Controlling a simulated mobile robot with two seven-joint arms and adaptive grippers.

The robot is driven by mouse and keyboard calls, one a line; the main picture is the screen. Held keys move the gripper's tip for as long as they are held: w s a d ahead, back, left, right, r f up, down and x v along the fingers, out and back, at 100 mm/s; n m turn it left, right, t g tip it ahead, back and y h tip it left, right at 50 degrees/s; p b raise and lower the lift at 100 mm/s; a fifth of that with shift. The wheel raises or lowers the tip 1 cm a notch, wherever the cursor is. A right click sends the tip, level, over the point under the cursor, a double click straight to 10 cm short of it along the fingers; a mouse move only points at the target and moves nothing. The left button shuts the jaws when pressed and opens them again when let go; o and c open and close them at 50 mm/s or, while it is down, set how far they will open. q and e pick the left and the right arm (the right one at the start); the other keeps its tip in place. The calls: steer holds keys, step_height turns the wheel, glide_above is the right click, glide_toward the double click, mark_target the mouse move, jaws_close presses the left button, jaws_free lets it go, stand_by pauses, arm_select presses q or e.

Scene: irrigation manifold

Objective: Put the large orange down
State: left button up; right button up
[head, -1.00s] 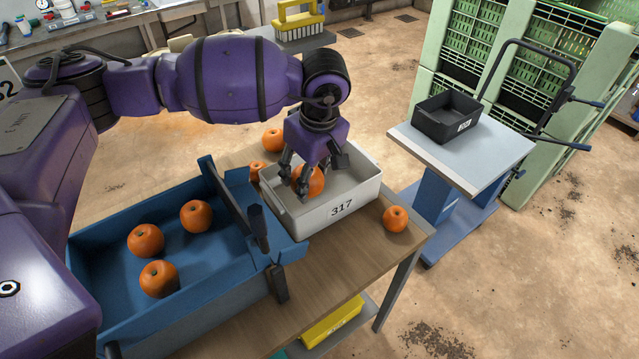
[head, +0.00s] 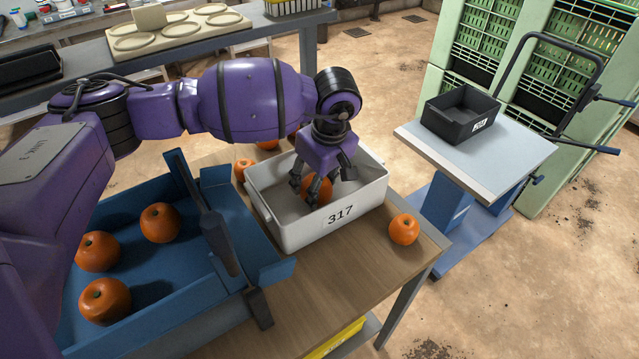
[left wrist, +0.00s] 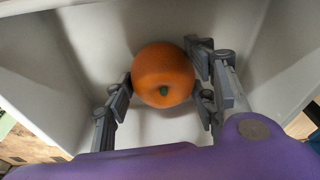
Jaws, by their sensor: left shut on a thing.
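The large orange (head: 317,188) is between the fingers of my left gripper (head: 312,192), inside the white bin marked 317 (head: 350,212). In the left wrist view the orange (left wrist: 163,76) has finger pads against both sides, and my left gripper (left wrist: 165,90) is shut on it. The grey-white floor and walls of the bin (left wrist: 75,40) surround it. I cannot tell whether the orange touches the bin floor. My right gripper is not in view.
A blue crate (head: 180,290) at left holds several oranges. One orange (head: 404,229) lies right of the white bin on the wooden table (head: 330,290); others (head: 243,170) lie behind it. A black bin (head: 462,113) stands on a cart (head: 500,160) at right.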

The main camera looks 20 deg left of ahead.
mark_target(325, 188)
arm_select(q)
steer(key=o, duration=1.2)
steer(key=shift+c, duration=0.2)
step_height(325, 188, up, 12)
steer(key=s+d, duration=0.1)
steer(key=shift+d, duration=0.4)
